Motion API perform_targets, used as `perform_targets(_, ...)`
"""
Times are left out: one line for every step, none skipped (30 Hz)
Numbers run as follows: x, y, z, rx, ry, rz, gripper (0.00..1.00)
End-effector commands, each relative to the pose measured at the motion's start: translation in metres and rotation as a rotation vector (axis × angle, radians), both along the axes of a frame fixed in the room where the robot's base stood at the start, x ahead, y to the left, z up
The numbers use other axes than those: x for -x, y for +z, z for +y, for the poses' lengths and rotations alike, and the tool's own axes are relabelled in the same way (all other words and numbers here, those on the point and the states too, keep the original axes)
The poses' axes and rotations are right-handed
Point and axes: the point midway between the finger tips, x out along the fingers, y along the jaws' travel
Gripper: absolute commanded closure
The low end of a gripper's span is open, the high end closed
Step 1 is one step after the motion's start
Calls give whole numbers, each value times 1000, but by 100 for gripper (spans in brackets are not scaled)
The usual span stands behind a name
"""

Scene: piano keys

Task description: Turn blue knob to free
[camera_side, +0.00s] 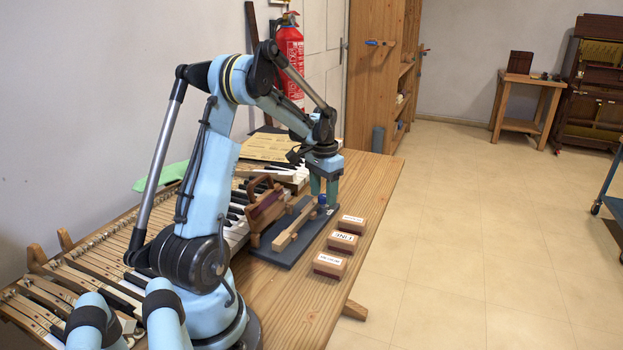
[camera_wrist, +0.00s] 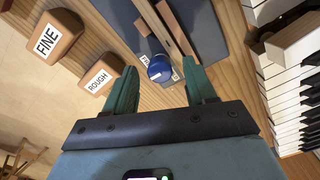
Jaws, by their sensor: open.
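The blue knob (camera_wrist: 160,68) is round and shows in the wrist view between the fingers of my gripper (camera_wrist: 160,74). Small white labels stand beside it, one reading partly "FR" or similar, too small to be sure. In the side view the blue knob (camera_side: 321,199) is a small patch at the far end of a dark grey board (camera_side: 277,256). My gripper (camera_side: 324,193) points down over it. The fingers are open, one on each side, with visible gaps to the knob. I cannot tell their exact height relative to it.
Piano keys (camera_wrist: 296,100) lie on the other side. The front right tabletop (camera_side: 372,195) is clear.

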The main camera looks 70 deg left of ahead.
Motion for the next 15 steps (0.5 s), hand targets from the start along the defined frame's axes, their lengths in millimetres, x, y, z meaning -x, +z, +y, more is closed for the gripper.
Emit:
perform_targets(0, 5, 0, 0, 0, 0, 44)
perform_targets(0, 8, 0, 0, 0, 0, 44)
perform_targets(0, 14, 0, 0, 0, 0, 44)
perform_targets(0, 19, 0, 0, 0, 0, 44)
perform_targets(0, 24, 0, 0, 0, 0, 44)
perform_targets(0, 32, 0, 0, 0, 0, 44)
perform_targets(0, 38, 0, 0, 0, 0, 44)
perform_targets(0, 44, 0, 0, 0, 0, 44)
perform_targets(0, 52, 0, 0, 0, 0, 44)
perform_targets(0, 57, 0, 0, 0, 0, 44)
perform_targets(0, 63, 0, 0, 0, 0, 44)
perform_targets(0, 71, 0, 0, 0, 0, 44)
perform_targets(0, 76, 0, 0, 0, 0, 44)
perform_targets(0, 81, 0, 0, 0, 0, 44)
perform_targets(0, 87, 0, 0, 0, 0, 44)
